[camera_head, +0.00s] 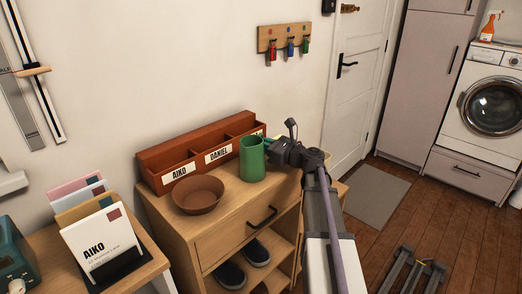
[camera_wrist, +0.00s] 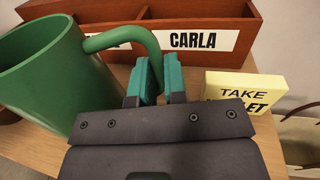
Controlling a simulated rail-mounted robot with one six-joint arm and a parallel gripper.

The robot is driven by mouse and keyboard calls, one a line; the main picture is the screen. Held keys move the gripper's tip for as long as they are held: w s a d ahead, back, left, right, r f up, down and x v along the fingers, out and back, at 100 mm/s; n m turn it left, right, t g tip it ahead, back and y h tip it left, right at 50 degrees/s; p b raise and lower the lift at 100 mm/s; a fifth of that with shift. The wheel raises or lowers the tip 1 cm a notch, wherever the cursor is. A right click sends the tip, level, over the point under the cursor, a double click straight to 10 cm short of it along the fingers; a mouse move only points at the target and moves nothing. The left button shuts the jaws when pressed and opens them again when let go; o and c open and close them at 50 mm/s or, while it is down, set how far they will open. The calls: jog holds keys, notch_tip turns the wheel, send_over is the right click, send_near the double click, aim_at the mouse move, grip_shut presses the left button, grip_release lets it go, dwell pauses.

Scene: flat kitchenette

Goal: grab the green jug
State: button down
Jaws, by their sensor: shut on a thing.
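The green jug (camera_head: 251,160) is upright at the cabinet top, in front of the wooden letter box and right of the brown bowl; I cannot tell whether its base touches the wood. In the wrist view the jug (camera_wrist: 50,75) fills the left side, with its open rim up and its handle (camera_wrist: 135,36) curving right and down to my gripper (camera_wrist: 160,82). The teal fingers are shut on the handle. In the head view my gripper (camera_head: 271,146) is at the jug's right side. The lower handle is hidden by the fingers and the gripper body.
The brown bowl (camera_head: 198,194) is left of the jug. The letter box (camera_head: 180,171) with name labels stands behind. A yellow note block (camera_wrist: 245,92) is right of my fingers. Letters in a holder (camera_head: 104,246) stand at lower left. Keys hang on a rack (camera_head: 284,38) above.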

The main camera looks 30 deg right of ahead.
notch_tip(320, 180, up, 10)
jog(key=p, duration=1)
